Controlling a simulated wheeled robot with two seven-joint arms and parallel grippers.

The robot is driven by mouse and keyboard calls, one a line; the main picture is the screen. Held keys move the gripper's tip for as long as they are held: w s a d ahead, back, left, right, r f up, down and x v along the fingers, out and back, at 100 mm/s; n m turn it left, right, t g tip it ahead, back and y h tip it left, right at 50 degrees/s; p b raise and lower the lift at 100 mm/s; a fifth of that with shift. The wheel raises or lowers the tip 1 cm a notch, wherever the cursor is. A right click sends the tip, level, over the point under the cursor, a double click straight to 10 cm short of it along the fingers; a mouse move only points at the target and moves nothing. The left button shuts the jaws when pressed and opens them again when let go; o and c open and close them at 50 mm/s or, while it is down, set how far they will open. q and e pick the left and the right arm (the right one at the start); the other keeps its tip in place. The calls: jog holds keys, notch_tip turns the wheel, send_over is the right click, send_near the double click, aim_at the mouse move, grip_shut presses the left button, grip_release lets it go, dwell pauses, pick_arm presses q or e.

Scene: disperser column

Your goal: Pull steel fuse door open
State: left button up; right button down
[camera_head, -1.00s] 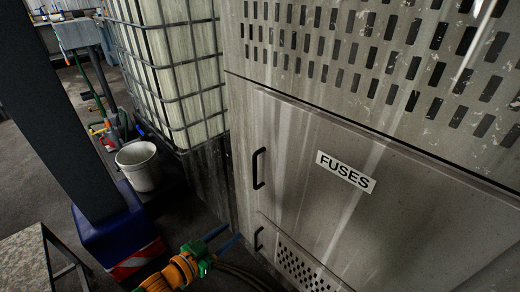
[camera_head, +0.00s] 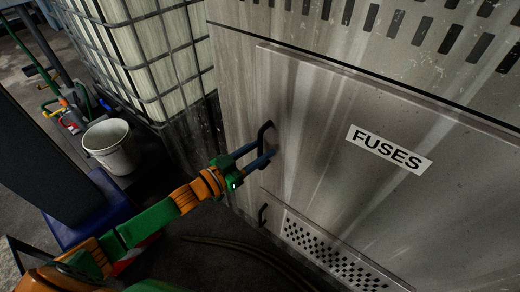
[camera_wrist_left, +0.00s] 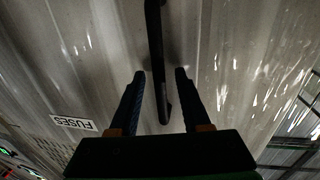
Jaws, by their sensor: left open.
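The steel fuse door (camera_head: 325,130) with the white "FUSES" label (camera_head: 389,148) is shut flush in the cabinet front. Its black bar handle (camera_head: 265,136) is near the door's left edge. My left gripper (camera_head: 259,157) is open at the lower part of this handle. In the left wrist view the handle (camera_wrist_left: 156,60) lies between the two blue fingers of the gripper (camera_wrist_left: 161,75), with a gap on each side. The label (camera_wrist_left: 74,123) also shows there, upside down. My right gripper is in neither view.
A second small handle (camera_head: 262,215) sits lower, by a perforated panel (camera_head: 330,250). A caged white tank (camera_head: 150,50) stands left of the cabinet. A grey bucket (camera_head: 111,147) and a dark post (camera_head: 40,150) are further left. Cables lie on the floor.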

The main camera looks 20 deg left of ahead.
pick_arm(q)
jog(key=shift+w+d, duration=0.15)
grip_shut()
dwell(1.4)
